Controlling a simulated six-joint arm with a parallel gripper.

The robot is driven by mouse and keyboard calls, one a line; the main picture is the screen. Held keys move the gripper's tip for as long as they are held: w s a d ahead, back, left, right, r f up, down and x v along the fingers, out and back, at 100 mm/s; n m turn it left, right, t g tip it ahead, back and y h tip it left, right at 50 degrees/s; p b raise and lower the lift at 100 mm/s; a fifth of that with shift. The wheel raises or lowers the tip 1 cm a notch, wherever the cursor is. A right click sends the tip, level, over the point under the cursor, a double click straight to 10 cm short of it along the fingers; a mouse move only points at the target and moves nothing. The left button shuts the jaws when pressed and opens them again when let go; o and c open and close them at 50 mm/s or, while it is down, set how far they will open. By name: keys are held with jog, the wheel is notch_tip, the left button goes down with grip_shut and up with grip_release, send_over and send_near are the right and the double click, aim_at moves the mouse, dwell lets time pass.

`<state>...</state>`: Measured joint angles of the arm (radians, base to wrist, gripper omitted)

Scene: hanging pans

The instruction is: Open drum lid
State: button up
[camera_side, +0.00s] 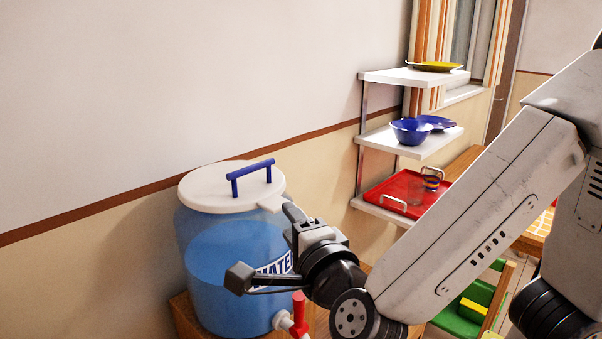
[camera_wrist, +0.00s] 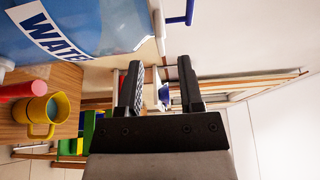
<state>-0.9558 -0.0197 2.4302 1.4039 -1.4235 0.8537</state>
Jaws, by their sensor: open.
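The blue water drum (camera_side: 222,265) stands at the left under its white lid (camera_side: 210,188), which looks closed. The lid has a blue bar handle (camera_side: 252,169) on top and a pale tab (camera_side: 271,203) on its right edge. My gripper (camera_side: 291,213) is at the drum's right side, close to this tab; I cannot tell whether they touch. In the wrist view my gripper (camera_wrist: 160,66) has its two black fingers apart with nothing clamped between them. The drum (camera_wrist: 105,22) and blue handle (camera_wrist: 189,12) show beyond the fingers.
A red tap (camera_side: 299,312) sticks out low on the drum. A yellow cup (camera_wrist: 48,114) stands on the wooden surface (camera_wrist: 62,78) near it. Wall shelves (camera_side: 412,141) with bowls and a red tray (camera_side: 408,194) are behind to the right. The air above the lid is clear.

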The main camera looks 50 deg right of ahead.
aim_at(277, 202)
jog(key=shift+x, duration=3.25)
grip_shut()
